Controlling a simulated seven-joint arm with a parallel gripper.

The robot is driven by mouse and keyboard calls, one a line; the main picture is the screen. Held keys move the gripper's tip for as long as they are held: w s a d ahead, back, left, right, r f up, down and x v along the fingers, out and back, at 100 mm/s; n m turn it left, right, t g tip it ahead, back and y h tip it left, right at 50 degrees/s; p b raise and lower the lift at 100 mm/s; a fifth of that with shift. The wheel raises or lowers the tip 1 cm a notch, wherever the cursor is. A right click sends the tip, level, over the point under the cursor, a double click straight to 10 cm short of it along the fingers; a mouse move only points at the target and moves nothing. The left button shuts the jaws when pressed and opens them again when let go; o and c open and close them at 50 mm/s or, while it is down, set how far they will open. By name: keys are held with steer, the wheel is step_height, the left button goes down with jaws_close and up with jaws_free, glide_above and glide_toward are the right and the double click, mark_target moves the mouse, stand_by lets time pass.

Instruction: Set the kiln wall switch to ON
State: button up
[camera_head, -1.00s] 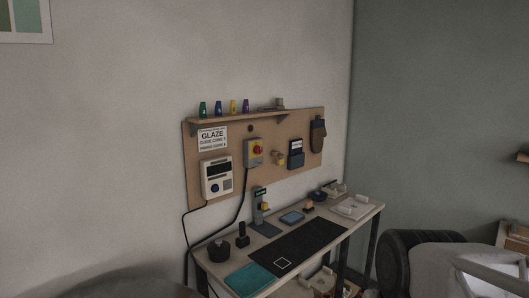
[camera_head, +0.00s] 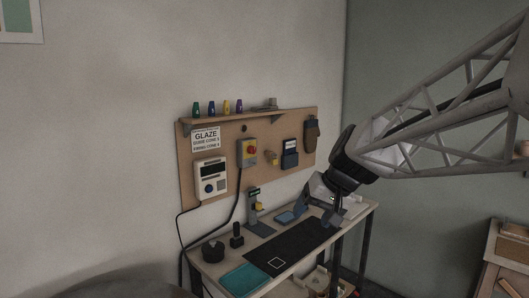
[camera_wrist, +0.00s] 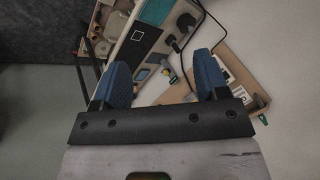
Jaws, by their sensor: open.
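The kiln wall switch is a grey box with a yellow plate and a red knob (camera_head: 248,151), mounted on the brown wall board (camera_head: 222,150). A black cable runs down from it. Its knob position is too small to read. My gripper (camera_head: 316,211) is open and empty, over the right part of the bench, to the right of and lower than the switch, well apart from it. In the wrist view both blue fingers of my gripper (camera_wrist: 159,76) are spread. The wall board shows tilted behind the right finger (camera_wrist: 207,76); I cannot make out the switch there.
A white controller with a blue knob (camera_head: 210,180) hangs left of the switch under a GLAZE sign (camera_head: 206,139). A shelf (camera_head: 235,116) carries small coloured cones above. The bench (camera_head: 362,213) below holds a black mat (camera_head: 295,247), a teal pad (camera_head: 245,279) and a small stand (camera_head: 254,206).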

steer(key=w+a+r+t+y, duration=0.1)
steer(key=w+a+y, duration=0.15)
steer(key=w, duration=0.95)
steer(key=w+a+r+t+y, duration=0.1)
steer(key=w+a+r, duration=0.15)
steer(key=w, duration=0.95)
steer(key=w+a+r+t+y, duration=0.1)
steer(key=w+a+y, duration=0.15)
steer(key=w, duration=0.95)
steer(key=m+t+y, duration=0.1)
steer(key=t+y, duration=0.2)
steer(key=t, duration=0.2)
glide_toward(255, 150)
steer(key=shift+x, duration=0.95)
steer(key=shift+w, duration=0.1)
steer(key=shift+w+a, duration=0.1)
steer(key=shift+x, duration=3.65)
steer(key=shift+c, duration=0.5)
